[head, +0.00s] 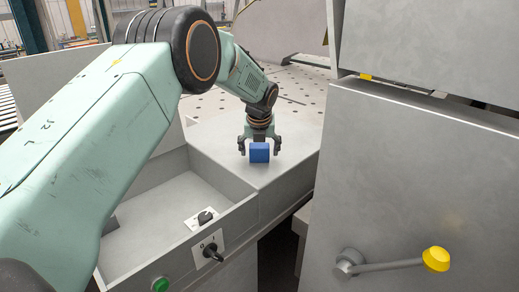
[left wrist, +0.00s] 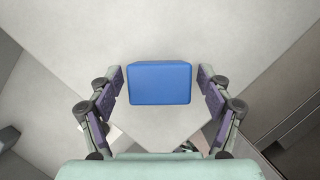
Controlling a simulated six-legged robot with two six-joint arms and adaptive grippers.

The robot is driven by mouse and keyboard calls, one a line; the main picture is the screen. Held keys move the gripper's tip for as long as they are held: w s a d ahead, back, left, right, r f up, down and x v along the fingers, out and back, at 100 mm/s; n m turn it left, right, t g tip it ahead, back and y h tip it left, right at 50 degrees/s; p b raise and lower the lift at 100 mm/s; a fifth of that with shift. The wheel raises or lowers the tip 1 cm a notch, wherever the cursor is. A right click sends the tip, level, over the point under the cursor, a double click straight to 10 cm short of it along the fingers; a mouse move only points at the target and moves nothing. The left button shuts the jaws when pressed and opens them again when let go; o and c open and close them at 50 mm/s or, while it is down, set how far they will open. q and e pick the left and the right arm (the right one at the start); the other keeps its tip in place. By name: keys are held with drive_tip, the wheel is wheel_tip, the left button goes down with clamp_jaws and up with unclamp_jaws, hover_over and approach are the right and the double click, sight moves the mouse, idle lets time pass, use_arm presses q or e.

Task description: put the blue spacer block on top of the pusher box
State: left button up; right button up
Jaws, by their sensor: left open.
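The blue spacer block (head: 259,153) appears to sit on the flat grey top (head: 225,133) of a box-like housing, near its front corner. I cannot tell for sure whether this housing is the pusher box. My left gripper (head: 259,149) points down over the block, with one finger on each side of it. In the left wrist view the blue block (left wrist: 160,83) lies between the open fingers of the left gripper (left wrist: 160,88). A gap shows between the block and each finger. My right gripper is not in view.
An open grey tray (head: 253,210) with a black knob (head: 205,217) and a switch (head: 212,252) is in front. A large grey cabinet (head: 420,190) with a yellow-ended lever (head: 435,259) stands close on the right. A perforated table (head: 300,90) lies behind.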

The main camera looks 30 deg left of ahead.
use_arm(q)
drive_tip(key=shift+r, duration=0.55)
drive_tip(key=b+v, duration=0.1)
drive_tip(key=v, duration=1)
drive_tip(key=shift+b, duration=0.4)
drive_tip(key=shift+s+f, duration=0.1)
drive_tip(key=shift+s, duration=0.1)
